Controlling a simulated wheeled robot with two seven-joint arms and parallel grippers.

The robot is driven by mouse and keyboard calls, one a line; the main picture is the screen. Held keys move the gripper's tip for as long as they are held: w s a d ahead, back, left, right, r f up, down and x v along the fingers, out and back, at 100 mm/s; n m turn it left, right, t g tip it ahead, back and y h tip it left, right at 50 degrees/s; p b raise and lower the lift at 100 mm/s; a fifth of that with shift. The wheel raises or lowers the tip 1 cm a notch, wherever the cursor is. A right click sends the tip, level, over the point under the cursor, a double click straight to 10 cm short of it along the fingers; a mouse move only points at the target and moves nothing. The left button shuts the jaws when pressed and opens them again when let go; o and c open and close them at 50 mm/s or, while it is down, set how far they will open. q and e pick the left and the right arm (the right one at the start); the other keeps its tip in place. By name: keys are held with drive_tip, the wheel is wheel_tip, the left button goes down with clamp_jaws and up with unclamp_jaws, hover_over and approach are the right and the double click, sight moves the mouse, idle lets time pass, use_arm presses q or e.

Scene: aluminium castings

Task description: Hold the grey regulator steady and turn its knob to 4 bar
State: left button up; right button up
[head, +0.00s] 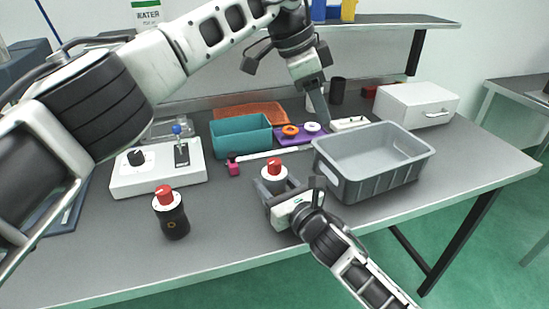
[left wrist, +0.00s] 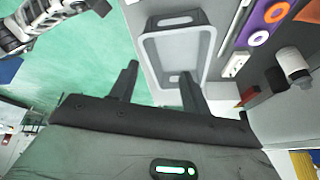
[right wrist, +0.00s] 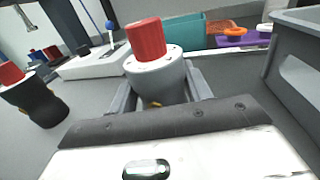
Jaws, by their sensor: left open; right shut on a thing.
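The grey regulator (head: 273,187) stands on the table in the middle of the head view, with a red knob (head: 274,168) on top. My right gripper (head: 285,196) is shut around its body. In the right wrist view the grey body (right wrist: 158,82) sits between the fingers, below the white dial ring and the red knob (right wrist: 146,40). The dial marks are too small to read. My left gripper (head: 318,105) is open and empty, up and to the right of the regulator. In the left wrist view its fingers (left wrist: 158,88) are spread, with nothing between them.
A black regulator (head: 172,217) with a red knob stands to the left. A grey crate (head: 347,180) is close on the right. Behind are a teal bin (head: 240,137), a purple tray (head: 300,139) and a white switch box (head: 150,184).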

sight(274, 161)
use_arm(q)
drive_tip(key=a+f+y, duration=0.1)
drive_tip(key=a+y, duration=0.4)
drive_tip(key=a, duration=0.3)
drive_tip(key=shift+g, duration=0.3)
drive_tip(key=f, duration=1.1)
drive_tip(key=shift+s+f, duration=0.4)
drive_tip(key=c, duration=1)
